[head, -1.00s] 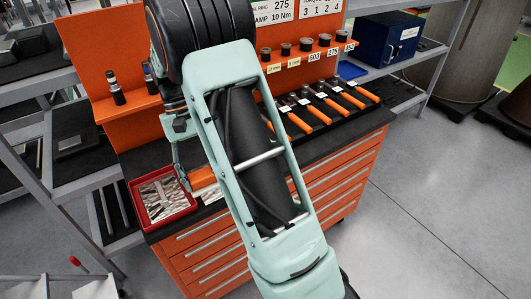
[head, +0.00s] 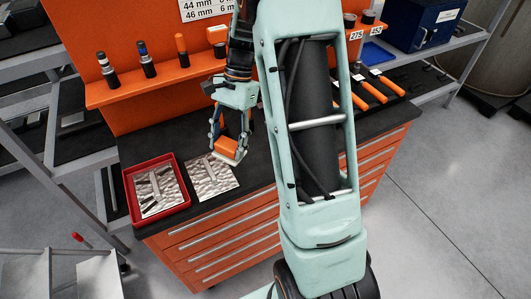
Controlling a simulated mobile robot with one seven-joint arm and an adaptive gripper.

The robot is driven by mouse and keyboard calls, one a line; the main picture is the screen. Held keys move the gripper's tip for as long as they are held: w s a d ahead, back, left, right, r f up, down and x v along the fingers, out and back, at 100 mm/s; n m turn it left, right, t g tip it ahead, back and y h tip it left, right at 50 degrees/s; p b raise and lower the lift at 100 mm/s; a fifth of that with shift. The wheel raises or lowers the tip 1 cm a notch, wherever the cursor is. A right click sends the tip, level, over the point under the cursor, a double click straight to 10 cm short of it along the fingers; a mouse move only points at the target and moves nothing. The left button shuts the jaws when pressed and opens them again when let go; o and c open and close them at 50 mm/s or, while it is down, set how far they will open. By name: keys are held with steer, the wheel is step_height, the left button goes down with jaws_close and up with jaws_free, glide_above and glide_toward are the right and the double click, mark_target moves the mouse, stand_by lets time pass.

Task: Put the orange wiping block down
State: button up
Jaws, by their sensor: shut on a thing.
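The orange wiping block (head: 228,146), with a pale underside, is between the fingers of my gripper (head: 226,143) in the head view. My gripper is shut on it and points down over the bench top. The block is just behind and above the right part of a shiny metal plate (head: 208,177) lying on the dark worktop (head: 262,165). I cannot tell whether the block touches the plate or the worktop.
A red tray (head: 129,197) with metal pieces stands left of the plate. An orange shelf (head: 175,78) behind holds several upright tools. Orange-handled tools (head: 372,92) lie at the right. The worktop between the plate and my arm is clear.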

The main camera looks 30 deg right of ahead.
steer(key=m+t, duration=0.1)
steer(key=m, duration=0.3)
steer(key=s+d+m+t, duration=0.1)
steer(key=m, duration=0.1)
steer(key=shift+t+y, duration=0.3)
steer(key=shift+y, duration=0.1)
steer(key=m, duration=0.2)
steer(key=m+t, duration=0.1)
steer(key=m, duration=0.1)
steer(key=s+m+t, duration=0.1)
steer(key=m, duration=0.1)
steer(key=shift+d+r+h, duration=0.1)
steer(key=shift+d+h, duration=0.15)
steer(key=shift+h, duration=0.05)
steer(key=m, duration=0.2)
steer(key=m+t+h, duration=0.1)
steer(key=m, duration=0.1)
steer(key=s+d+m+t, duration=0.1)
steer(key=m, duration=0.1)
steer(key=shift+h, duration=0.3)
steer(key=m, duration=0.2)
steer(key=s+d+m+h, duration=0.1)
steer(key=m, duration=0.1)
steer(key=m+h, duration=0.1)
steer(key=m, duration=0.1)
steer(key=shift+s+d+r+t, duration=0.1)
steer(key=shift+s+d+t, duration=0.05)
steer(key=shift+d+t, duration=0.2)
